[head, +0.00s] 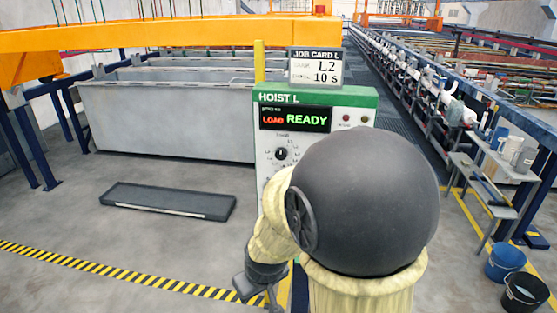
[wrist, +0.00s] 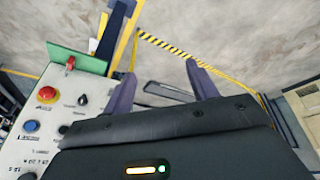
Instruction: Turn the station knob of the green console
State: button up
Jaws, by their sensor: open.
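The green console (head: 315,96), labelled HOIST L, stands in the middle of the head view, its display (head: 295,118) reading LOAD and READY. The station knob (head: 281,154) is a round black dial on its white face; its setting is too small to read. My arm hides the console's lower right. My gripper (head: 260,296) is low in front of the console, below the knob and apart from it. In the wrist view my gripper (wrist: 160,74) is open, with nothing between its fingers. The console panel (wrist: 20,155) lies left of the fingers; which control there is the station knob I cannot tell.
A job card (head: 316,68) above the console reads L.2 and 10 s. The wrist view shows a red button (wrist: 46,94), a black knob (wrist: 82,100) and a blue button (wrist: 31,126). A low dark platform (head: 168,201) lies left; buckets (head: 505,262) stand right.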

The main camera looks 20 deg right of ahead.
jog(key=w+d+n+t+h, duration=0.3)
jog(key=w+n, duration=0.1)
jog(key=w, duration=0.3)
jog(key=w+d+n+t+h, duration=0.2)
jog(key=w+d+n, duration=0.15)
jog(key=w, duration=0.35)
jog(key=w+d+r+n+t+h, duration=0.1)
jog(key=w+r+n+t+h, duration=0.1)
jog(key=r, duration=0.4)
jog(key=w+d+r+n+t+h+b, duration=0.1)
jog(key=w+r+n+t+h, duration=0.1)
jog(key=w+r+n+h, duration=0.1)
notch_tip(320, 180, up, 4)
jog(key=shift+w+f+n+t+h, duration=0.15)
jog(key=shift+n+t+h, duration=0.15)
jog(key=shift+n+h, duration=0.7)
jog(key=shift+d, duration=0.1)
jog(key=p+x, duration=0.1)
jog(key=x, duration=1.6)
jog(key=shift+w+p, duration=0.2)
jog(key=shift+p, duration=0.15)
jog(key=shift+f, duration=0.1)
